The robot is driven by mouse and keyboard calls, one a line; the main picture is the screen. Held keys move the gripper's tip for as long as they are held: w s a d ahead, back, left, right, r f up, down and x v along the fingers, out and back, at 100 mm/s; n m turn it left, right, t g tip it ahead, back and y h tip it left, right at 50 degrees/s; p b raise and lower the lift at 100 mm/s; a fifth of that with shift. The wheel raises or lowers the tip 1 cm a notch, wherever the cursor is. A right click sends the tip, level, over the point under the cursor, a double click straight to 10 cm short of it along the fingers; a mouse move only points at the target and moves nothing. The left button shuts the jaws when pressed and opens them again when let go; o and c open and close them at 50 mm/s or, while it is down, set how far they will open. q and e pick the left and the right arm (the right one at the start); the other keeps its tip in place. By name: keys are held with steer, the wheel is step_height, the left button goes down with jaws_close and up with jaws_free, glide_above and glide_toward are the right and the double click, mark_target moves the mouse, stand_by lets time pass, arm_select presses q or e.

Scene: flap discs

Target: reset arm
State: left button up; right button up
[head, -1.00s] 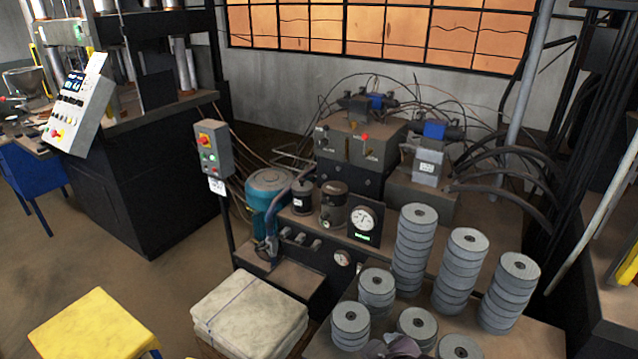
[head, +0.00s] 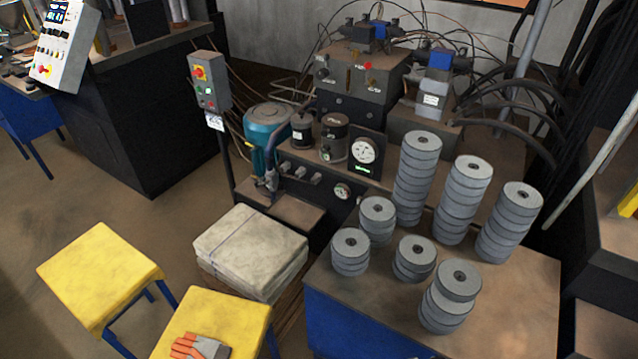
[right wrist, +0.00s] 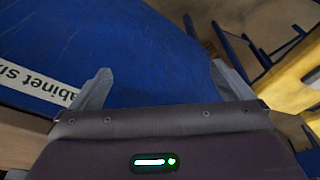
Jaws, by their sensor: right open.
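Several stacks of grey flap discs stand on the blue cabinet's brown top (head: 520,295). Three tall stacks are at the back: the left one (head: 417,180), the middle one (head: 463,203) and the right one (head: 509,225). Shorter stacks stand in front, such as the front right one (head: 448,300) and the front left one (head: 350,253). My right gripper (right wrist: 160,85) shows only in the right wrist view. Its two fingers are wide apart with nothing between them, in front of a blue panel (right wrist: 150,40) with a white label. My left gripper is in no view.
Two yellow stools (head: 100,275) stand at the lower left; the nearer one (head: 225,315) has orange and grey gloves (head: 200,346) on it. A wrapped pale bundle (head: 250,250) lies beside the cabinet. A hydraulic unit with hoses (head: 360,90) stands behind.

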steer(key=s+d+f+b, duration=0.1)
steer(key=s+f, duration=0.2)
steer(key=f, duration=0.5)
steer(key=s+f+g+b, duration=0.1)
steer(key=s+f+b, duration=0.15)
steer(key=f, duration=0.55)
steer(key=s+d+f, duration=0.1)
steer(key=s+f, duration=0.3)
steer(key=f, duration=0.4)
steer(key=s+d+f+b, duration=0.2)
steer(key=s+f+b, duration=0.1)
steer(key=s+f, duration=0.8)
steer(key=shift+s+f+g, duration=0.2)
steer(key=shift+s+g, duration=0.2)
steer(key=shift+s, duration=0.75)
